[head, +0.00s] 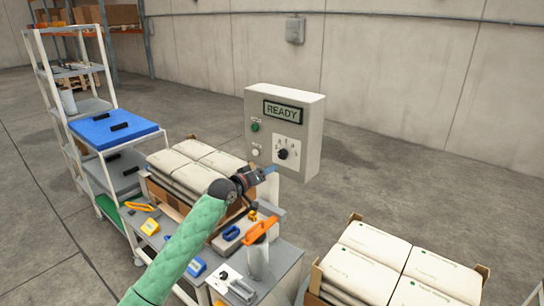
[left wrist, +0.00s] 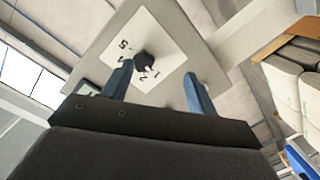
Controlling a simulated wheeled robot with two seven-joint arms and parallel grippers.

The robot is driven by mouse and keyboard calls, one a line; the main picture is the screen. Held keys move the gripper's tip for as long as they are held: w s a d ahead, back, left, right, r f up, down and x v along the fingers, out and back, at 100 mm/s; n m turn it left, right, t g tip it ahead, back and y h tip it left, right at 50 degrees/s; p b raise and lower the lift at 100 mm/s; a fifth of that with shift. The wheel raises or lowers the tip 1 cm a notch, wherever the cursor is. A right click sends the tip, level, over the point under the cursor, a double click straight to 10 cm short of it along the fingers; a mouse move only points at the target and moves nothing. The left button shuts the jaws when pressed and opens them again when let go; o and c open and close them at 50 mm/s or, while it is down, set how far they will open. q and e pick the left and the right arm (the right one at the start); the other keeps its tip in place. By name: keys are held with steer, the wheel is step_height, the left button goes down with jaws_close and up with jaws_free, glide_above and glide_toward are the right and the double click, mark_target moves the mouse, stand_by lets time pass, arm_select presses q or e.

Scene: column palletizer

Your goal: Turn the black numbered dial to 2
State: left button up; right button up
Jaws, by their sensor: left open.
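The black numbered dial (head: 283,154) sits on a white plate on the front of a grey control box (head: 312,135). In the left wrist view the dial (left wrist: 145,62) shows as a dark knob with black digits around it on the white plate (left wrist: 140,45); its exact setting is hard to read. My left gripper (head: 272,170) is just in front of and a little below the dial. Its two blue fingers (left wrist: 158,72) are open and apart, with the dial showing between and beyond their tips. Contact cannot be told. My right gripper is not in view.
The box also has a READY display (head: 283,111), a green button (head: 255,127) and a pale button (head: 255,152). A shelf cart (head: 115,130) is at left.

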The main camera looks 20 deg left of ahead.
mark_target(282, 156)
arm_select(q)
steer(key=shift+n+t, duration=0.6)
steer(key=shift+n, duration=0.1)
steer(key=w+d+r+p, duration=0.1)
steer(key=w, duration=0.1)
steer(key=w+d+p, duration=0.1)
steer(key=w+d+r+p, duration=0.1)
steer(key=w, duration=0.1)
steer(key=shift+w+r, duration=0.35)
steer(key=shift+w+f, duration=0.15)
steer(key=shift+w, duration=0.4)
steer(key=shift+w+d, duration=0.1)
steer(key=shift+d, duration=0.05)
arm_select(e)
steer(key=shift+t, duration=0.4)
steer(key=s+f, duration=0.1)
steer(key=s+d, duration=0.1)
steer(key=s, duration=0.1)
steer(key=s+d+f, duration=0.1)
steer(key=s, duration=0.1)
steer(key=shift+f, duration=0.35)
arm_select(q)
steer(key=c, duration=1)
